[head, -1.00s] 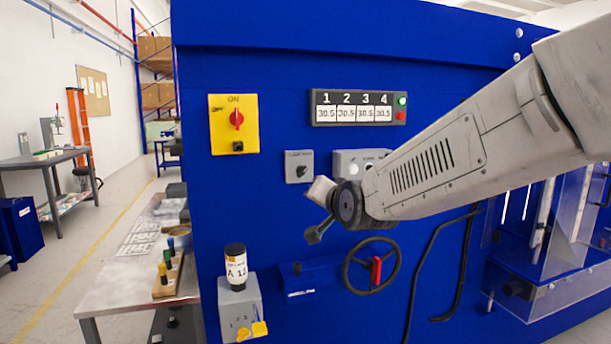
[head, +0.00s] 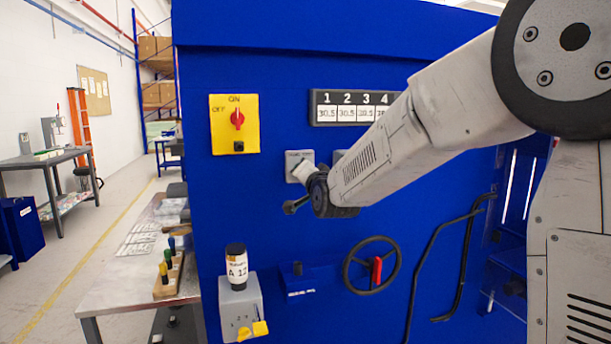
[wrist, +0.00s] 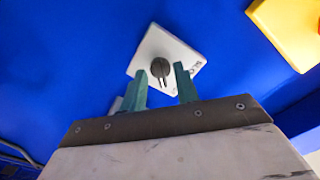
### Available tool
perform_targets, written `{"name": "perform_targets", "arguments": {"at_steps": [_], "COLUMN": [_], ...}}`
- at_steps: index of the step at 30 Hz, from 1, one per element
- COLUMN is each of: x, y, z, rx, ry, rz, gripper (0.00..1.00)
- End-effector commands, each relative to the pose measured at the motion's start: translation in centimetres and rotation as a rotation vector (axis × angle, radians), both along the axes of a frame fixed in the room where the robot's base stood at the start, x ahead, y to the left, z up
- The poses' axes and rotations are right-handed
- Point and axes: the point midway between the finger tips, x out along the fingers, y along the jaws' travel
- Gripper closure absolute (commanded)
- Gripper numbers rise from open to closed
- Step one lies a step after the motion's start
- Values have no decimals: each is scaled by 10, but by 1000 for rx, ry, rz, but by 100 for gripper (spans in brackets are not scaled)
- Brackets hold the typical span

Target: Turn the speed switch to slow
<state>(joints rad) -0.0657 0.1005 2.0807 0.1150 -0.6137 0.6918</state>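The speed switch is a small light plate (head: 293,157) with a dark round knob, on the blue machine front. In the head view my gripper (head: 300,165) is in front of it and covers most of the plate and knob. In the wrist view the whole knob (wrist: 160,68) shows, with a partly hidden label to its right. My gripper (wrist: 160,84) is open, its two green fingers pointing at the plate, one to each side of the knob. A gap shows between each finger and the knob. I cannot tell whether the tips reach the plate.
A yellow panel with a red rotary switch (head: 237,118) is up and left. The numbered display (head: 345,97) is above my arm, partly hidden. A black handwheel (head: 372,265) is below right, and a grey box (head: 239,305) with a labelled bottle is below left.

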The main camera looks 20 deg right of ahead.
Motion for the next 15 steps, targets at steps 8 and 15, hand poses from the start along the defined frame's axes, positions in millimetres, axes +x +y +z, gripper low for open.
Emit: {"name": "perform_targets", "arguments": {"at_steps": [8,15], "x": [0,0], "y": [0,0], "z": [0,0], "rx": [0,-3], "ry": [0,0], "rz": [0,0], "gripper": [94,100]}}
